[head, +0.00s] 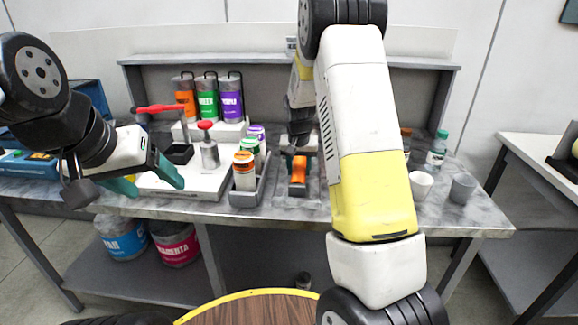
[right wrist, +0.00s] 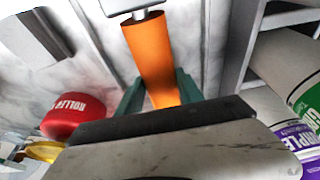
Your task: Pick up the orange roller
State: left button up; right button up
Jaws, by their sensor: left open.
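The orange roller (head: 299,170) sits on a small grey stand on the workbench in the head view. In the right wrist view the roller (right wrist: 152,55) runs up between the two green fingers of my right gripper (right wrist: 160,88), with a metal shaft at its far end. The fingers lie close along both sides; whether they press on it cannot be told. In the head view my right gripper (head: 297,148) is over the roller, partly hidden by my arm. My left gripper (head: 152,181) is open and empty in front of the bench's left side.
A grey tray (head: 247,198) with several capped bottles stands left of the roller. A white press (head: 206,180) with red handles is further left. Ink bottles (head: 208,98) stand behind. A round wooden table (head: 255,311) is in front.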

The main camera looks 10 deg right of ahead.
grip_shut()
jog(key=shift+w, duration=0.1)
jog(key=shift+r, duration=0.1)
